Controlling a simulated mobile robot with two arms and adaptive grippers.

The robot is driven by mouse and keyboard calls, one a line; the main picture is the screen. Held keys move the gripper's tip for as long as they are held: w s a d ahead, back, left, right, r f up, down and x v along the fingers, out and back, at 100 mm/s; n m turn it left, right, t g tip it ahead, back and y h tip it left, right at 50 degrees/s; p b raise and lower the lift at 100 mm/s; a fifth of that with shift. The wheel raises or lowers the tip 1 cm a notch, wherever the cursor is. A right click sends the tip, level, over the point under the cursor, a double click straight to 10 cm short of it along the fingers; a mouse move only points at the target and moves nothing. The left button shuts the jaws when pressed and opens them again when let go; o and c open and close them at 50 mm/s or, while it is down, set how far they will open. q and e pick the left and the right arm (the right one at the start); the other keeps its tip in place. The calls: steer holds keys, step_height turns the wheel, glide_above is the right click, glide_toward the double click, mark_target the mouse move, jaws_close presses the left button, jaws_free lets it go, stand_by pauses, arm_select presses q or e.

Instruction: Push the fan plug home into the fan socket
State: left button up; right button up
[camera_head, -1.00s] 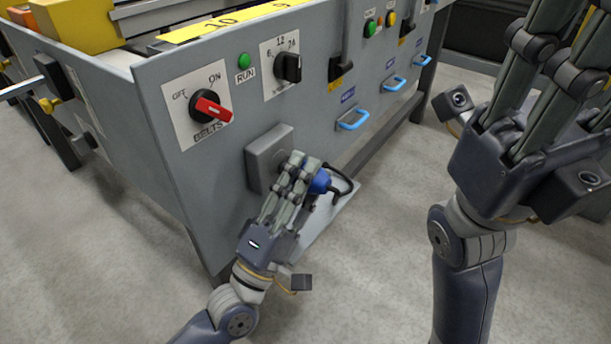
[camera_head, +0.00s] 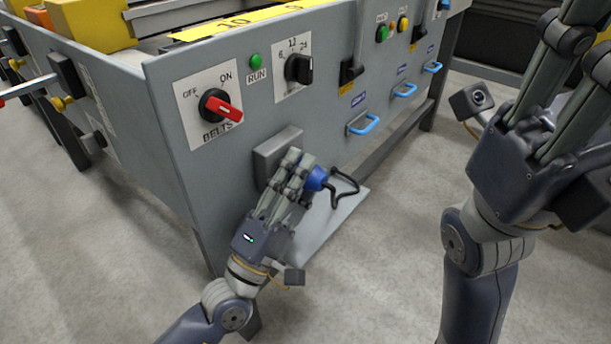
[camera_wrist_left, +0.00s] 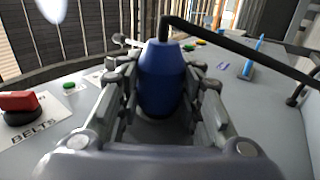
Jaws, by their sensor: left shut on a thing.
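The fan plug (camera_head: 317,179) is a blue body with a black cable at its rear, low on the grey front panel. My left gripper (camera_head: 297,167) is shut on it. In the left wrist view the plug (camera_wrist_left: 160,78) sits upright between the two fingers, its cable leaving at the top. The fan socket (camera_head: 272,153) is a grey box on the panel, right behind the fingers. The fingers hide the plug's front end, so I cannot tell how deep it sits. My right gripper (camera_head: 570,70) is raised at the right, its fingertips out of frame.
Above the socket are the red BELTS switch (camera_head: 221,106), the green RUN lamp (camera_head: 256,61) and a black dial (camera_head: 298,68). Blue handles (camera_head: 363,125) stick out to the right. A grey plate (camera_head: 325,222) lies below. The floor in front is clear.

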arm_select(q)
steer(key=shift+w+a+r, duration=0.1)
steer(key=shift+w+a, duration=0.2)
steer(key=shift+a, duration=0.1)
steer(key=o, duration=1.2)
steer(key=shift+s+a+f, duration=0.2)
steer(key=shift+s+f, duration=0.05)
steer(key=shift+f, duration=0.15)
steer(key=v, duration=1.1)
steer(key=shift+s+a, duration=0.1)
